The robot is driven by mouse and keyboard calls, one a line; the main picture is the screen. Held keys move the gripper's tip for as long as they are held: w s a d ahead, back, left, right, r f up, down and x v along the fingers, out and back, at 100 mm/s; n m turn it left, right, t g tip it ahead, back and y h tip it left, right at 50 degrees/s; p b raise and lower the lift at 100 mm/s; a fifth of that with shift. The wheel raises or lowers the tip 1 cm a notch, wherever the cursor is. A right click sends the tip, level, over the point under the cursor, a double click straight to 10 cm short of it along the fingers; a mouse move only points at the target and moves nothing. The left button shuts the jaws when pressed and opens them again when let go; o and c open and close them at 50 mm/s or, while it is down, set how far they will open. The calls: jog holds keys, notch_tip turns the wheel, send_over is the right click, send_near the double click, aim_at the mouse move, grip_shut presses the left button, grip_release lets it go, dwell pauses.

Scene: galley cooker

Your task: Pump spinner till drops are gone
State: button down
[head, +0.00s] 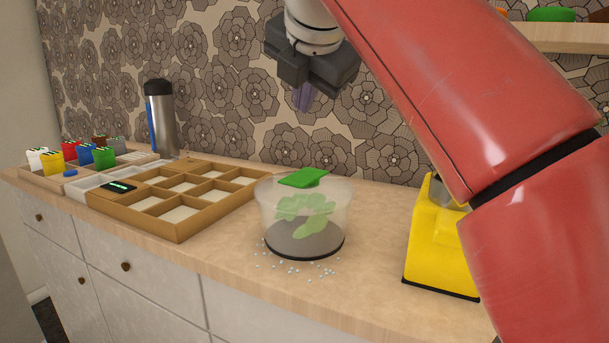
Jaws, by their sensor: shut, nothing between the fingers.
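The salad spinner (304,222) is a clear round bowl with a dark base, standing upright on the counter. Green leaves (305,208) show through its wall. A flat green pump top (303,177) sits above the bowl's rim. Small pale drops (293,270) lie scattered on the counter around the spinner's front and sides. My gripper (303,98) is above the spinner, pointing down, with clear space between its fingertips and the green top. Its fingers are shut and hold nothing.
A wooden compartment tray (178,232) stands left of the spinner. Behind it is a steel flask (161,120). Colored blocks (86,156) stand in a tray at far left. A yellow appliance (437,245) stands at right, partly behind my arm. Bare counter lies between spinner and appliance.

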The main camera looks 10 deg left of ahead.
aim_at(303, 175)
notch_tip(303, 175, down, 8)
jog(key=b, duration=0.4)
jog(key=shift+f, duration=0.1)
dwell(2.0)
jog(key=shift+f, duration=0.35)
jog(key=shift+f+b, duration=0.9)
jog(key=shift+f, duration=0.2)
dwell(0.8)
jog(key=shift+r, duration=0.1)
jog(key=shift+r+p, duration=1.15)
jog(key=shift+p, duration=0.1)
jog(key=shift+r, duration=0.1)
